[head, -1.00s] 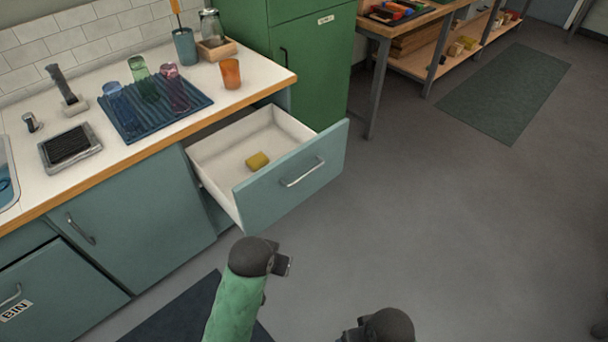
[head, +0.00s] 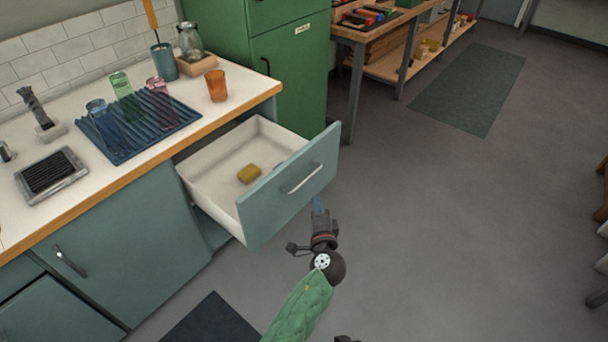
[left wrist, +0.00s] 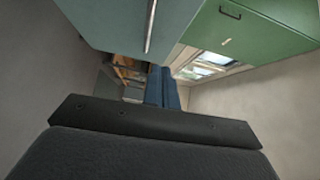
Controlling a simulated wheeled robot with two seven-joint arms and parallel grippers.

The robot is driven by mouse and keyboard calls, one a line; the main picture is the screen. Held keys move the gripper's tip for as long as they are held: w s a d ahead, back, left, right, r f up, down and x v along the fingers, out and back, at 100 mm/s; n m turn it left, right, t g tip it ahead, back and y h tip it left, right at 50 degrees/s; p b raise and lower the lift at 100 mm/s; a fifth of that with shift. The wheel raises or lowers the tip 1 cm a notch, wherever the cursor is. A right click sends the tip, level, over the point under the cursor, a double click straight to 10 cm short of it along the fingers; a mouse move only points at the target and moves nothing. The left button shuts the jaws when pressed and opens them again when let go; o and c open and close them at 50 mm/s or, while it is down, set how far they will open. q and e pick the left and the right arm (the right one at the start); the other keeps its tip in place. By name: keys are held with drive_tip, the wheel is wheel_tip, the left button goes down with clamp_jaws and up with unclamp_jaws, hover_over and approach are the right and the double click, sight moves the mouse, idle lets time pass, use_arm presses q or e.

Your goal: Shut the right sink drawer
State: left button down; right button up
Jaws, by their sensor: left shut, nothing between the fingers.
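The right sink drawer (head: 289,192) stands pulled well out from the counter, with a teal front, a bar handle (head: 302,178) and a white inside. A yellow sponge (head: 249,174) lies in it. My left gripper (head: 317,203) is shut and empty, just in front of and below the drawer front near its right end. Whether it touches the front cannot be told. In the left wrist view the blue fingers (left wrist: 162,90) are together, and the teal drawer front (left wrist: 115,22) with its handle (left wrist: 150,28) is above them.
The counter (head: 85,188) holds a blue drying mat (head: 137,143) with several glasses, and an orange cup (head: 216,86) near its right end. A green cabinet (head: 292,90) stands beyond the drawer. A dark mat (head: 212,322) lies below.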

use_arm(q)
drive_tip(key=shift+m, duration=0.3)
drive_tip(key=shift+w+a+p, duration=0.5)
drive_tip(key=shift+w+a, duration=0.25)
drive_tip(key=shift+w, duration=1.3)
drive_tip(key=shift+w+a+p, duration=0.45)
drive_tip(key=shift+w+a, duration=0.35)
drive_tip(key=shift+w, duration=1.25)
drive_tip(key=shift+w+a+p, duration=0.5)
drive_tip(key=shift+w+a, duration=0.25)
drive_tip(key=shift+w, duration=1.3)
use_arm(e)
wheel_tip(320, 180, up, 12)
drive_tip(key=s+d+g, duration=0.1)
drive_tip(key=shift+s+r, duration=0.1)
